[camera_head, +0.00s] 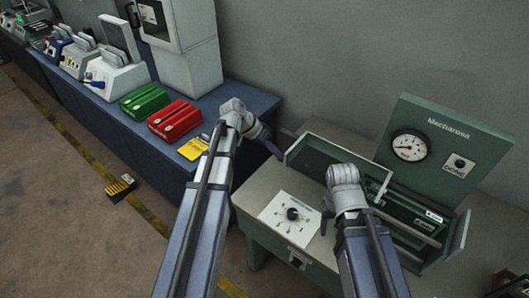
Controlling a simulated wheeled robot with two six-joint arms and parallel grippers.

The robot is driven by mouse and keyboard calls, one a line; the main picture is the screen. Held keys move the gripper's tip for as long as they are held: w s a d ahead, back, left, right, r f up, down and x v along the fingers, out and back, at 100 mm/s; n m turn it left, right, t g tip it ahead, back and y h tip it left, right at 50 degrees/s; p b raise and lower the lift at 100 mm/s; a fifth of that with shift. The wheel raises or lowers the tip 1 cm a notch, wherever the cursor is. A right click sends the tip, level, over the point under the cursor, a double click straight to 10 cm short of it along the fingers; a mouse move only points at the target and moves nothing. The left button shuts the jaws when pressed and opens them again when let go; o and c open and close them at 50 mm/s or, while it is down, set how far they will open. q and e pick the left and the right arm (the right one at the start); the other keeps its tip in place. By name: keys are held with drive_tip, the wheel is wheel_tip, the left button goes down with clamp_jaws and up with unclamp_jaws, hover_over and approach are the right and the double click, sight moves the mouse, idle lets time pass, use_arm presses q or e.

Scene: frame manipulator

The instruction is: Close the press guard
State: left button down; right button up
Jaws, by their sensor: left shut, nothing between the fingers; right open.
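The press is a grey-green machine with a back panel (458,133) that carries a round gauge (409,146). Its guard (318,158) looks like the green frame around the opening on the machine's top; my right arm partly covers it, and I cannot tell how far it stands open. My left gripper (273,149) is shut and empty, just left of the guard's upper left end; I cannot tell if they touch. My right gripper (326,218) is open beside the guard's front side, near the dial plate (290,218); its fingers are partly hidden by my own wrist.
A blue bench (115,122) at the left holds a green case (145,102), a red case (175,119), a yellow item (193,148) and several white machines. A small yellow-and-black item (121,187) lies on the floor. A grey wall stands behind the press.

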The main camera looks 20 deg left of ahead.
use_arm(q)
drive_tip(key=s+d, duration=0.4)
drive_tip(key=d, duration=0.7)
drive_tip(key=s+d, duration=0.4)
drive_tip(key=d, duration=0.7)
drive_tip(key=shift+d+f, duration=0.15)
drive_tip(key=shift+d, duration=0.2)
use_arm(e)
drive_tip(key=shift+a+f, duration=0.1)
drive_tip(key=shift+a, duration=0.05)
use_arm(q)
drive_tip(key=shift+d, duration=0.1)
use_arm(e)
drive_tip(key=shift+w+a, duration=0.1)
